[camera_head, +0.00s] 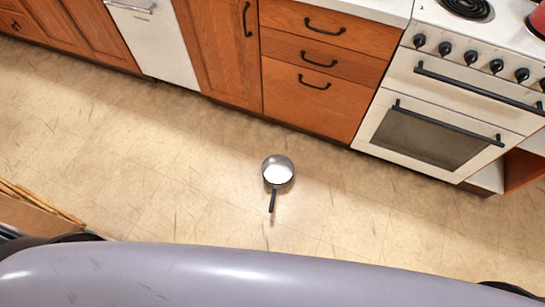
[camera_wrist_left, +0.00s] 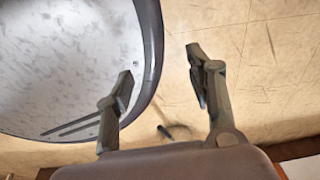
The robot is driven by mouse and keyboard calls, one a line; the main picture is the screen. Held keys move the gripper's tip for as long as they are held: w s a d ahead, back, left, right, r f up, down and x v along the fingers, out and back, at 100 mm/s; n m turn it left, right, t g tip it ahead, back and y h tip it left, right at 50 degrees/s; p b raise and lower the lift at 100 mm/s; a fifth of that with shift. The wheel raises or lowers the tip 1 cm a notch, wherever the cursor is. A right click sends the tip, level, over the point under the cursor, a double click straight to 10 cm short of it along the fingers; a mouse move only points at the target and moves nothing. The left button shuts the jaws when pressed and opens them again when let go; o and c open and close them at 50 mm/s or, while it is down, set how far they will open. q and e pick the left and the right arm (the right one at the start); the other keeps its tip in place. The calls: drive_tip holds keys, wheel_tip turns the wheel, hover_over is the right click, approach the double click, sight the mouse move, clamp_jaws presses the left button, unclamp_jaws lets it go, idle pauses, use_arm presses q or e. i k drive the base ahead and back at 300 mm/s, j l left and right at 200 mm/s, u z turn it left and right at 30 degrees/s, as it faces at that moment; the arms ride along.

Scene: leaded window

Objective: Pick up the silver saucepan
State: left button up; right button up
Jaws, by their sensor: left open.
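The silver saucepan (camera_head: 278,172) sits upright on the floor in the head view, in front of the wooden drawers. Its inside is bright and looks empty. Its dark handle points down the picture, toward me. My left gripper (camera_wrist_left: 158,62) shows only in the left wrist view, its two fingers apart with nothing between them. A small dark shape on the floor shows past its fingers; I cannot tell whether it is the pan's handle. The right gripper is in neither view.
Wooden drawers (camera_head: 318,75) and a white oven (camera_head: 435,120) line the far side. A wicker-edged box (camera_head: 40,212) stands at the lower left. The tiled floor around the saucepan is clear.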

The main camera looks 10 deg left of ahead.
sight(278, 169)
drive_tip(key=k+j, duration=0.3)
drive_tip(key=u, duration=0.95)
drive_tip(key=i+j, duration=0.1)
drive_tip(key=i, duration=0.65)
drive_tip(key=i+j+u, duration=0.1)
drive_tip(key=i, duration=0.6)
drive_tip(key=i+j+z, duration=0.15)
drive_tip(key=i, duration=0.25)
drive_tip(key=i+j+z, duration=0.15)
drive_tip(key=i, duration=0.2)
drive_tip(key=i+j+z, duration=0.15)
drive_tip(key=i, duration=0.2)
